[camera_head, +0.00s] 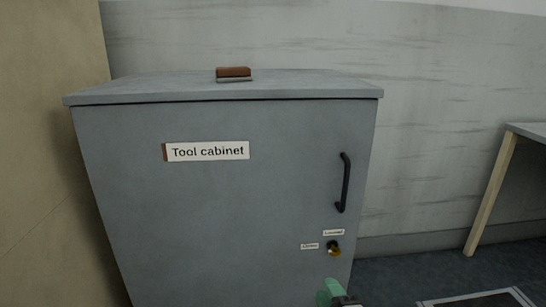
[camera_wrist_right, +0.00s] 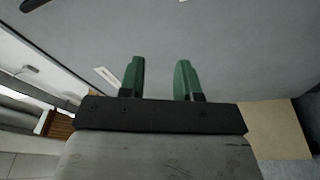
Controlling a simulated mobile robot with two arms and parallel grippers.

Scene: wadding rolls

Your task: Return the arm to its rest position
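My right gripper (camera_head: 337,292) shows at the bottom edge of the head view, in front of the lower right of the cabinet door. My left gripper is in neither view.
A brown-topped block (camera_head: 234,73) lies on the cabinet top. A table with a pale wooden leg (camera_head: 490,195) stands at the right. A light-framed dark panel (camera_head: 480,300) lies on the floor at lower right. Dark floor between cabinet and table is clear.

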